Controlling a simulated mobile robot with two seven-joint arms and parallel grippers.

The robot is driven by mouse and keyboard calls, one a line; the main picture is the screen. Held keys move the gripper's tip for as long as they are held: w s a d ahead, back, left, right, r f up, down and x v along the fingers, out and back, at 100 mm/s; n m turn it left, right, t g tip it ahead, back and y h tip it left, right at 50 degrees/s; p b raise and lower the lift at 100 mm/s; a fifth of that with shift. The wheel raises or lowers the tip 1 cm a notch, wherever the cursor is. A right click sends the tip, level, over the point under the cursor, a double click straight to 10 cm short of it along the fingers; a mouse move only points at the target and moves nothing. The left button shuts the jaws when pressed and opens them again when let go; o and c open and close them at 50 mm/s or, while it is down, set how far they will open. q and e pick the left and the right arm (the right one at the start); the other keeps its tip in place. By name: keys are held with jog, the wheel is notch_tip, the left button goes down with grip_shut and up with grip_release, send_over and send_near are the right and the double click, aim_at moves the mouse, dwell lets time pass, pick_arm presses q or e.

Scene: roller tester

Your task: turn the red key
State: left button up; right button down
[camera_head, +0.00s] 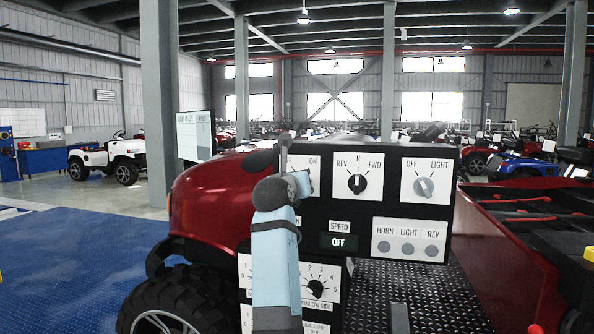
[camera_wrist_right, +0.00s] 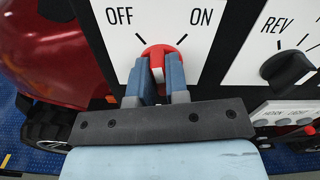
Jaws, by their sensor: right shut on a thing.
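The red key (camera_wrist_right: 160,51) shows in the right wrist view on a white plate (camera_wrist_right: 205,55) marked OFF at left and ON at right. My right gripper (camera_wrist_right: 160,78) is shut on the key, with one blue-grey finger on each side of it. I cannot tell exactly where the key points. In the head view my right gripper (camera_head: 303,184) is at the upper left of the black control panel (camera_head: 320,217). My arm hides the key and most of its plate there, leaving ON readable. My left gripper is not in view.
To the right of the key are a black REV-N-FWD knob (camera_head: 357,184) and a grey light knob (camera_head: 424,187). Below are a display reading OFF (camera_head: 338,242) and several round buttons (camera_head: 408,248). A red vehicle (camera_head: 205,205) stands behind the panel. Blue floor (camera_head: 75,260) is clear at left.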

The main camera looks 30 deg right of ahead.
jog(key=shift+w+n+p, duration=0.1)
jog(key=shift+n+p, duration=2.15)
jog(key=shift+n, duration=0.15)
jog(key=c, duration=1.1)
grip_release()
jog(key=shift+f, duration=0.1)
jog(key=shift+a, duration=0.1)
